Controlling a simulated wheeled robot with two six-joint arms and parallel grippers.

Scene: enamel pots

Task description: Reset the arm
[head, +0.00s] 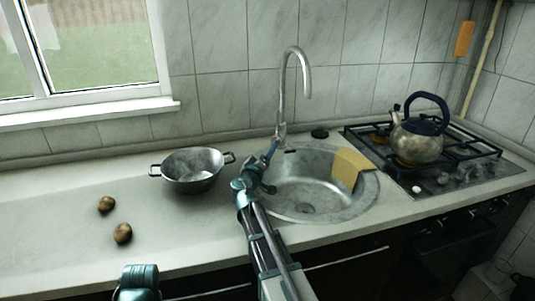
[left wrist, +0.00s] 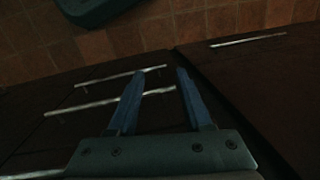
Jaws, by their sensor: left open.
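My left gripper (left wrist: 160,75) is open and empty in the left wrist view, with dark cabinet fronts behind its fingers. In the head view only a teal part of my left arm shows at the bottom edge, left of centre; that gripper is out of sight there. My right arm reaches up from the bottom centre over the counter. Its gripper (head: 268,157) is over the left rim of the sink, to the right of the metal pot (head: 190,181). Its fingers are too small to tell open from shut. The pot stands upright on the counter and looks empty inside.
Two brown round items (head: 122,233) lie on the counter (head: 60,230) at the left. The sink (head: 335,207) has a tall faucet (head: 281,95) behind it and a yellow cloth (head: 350,167) on its right rim. A kettle (head: 418,145) stands on the stove (head: 455,180).

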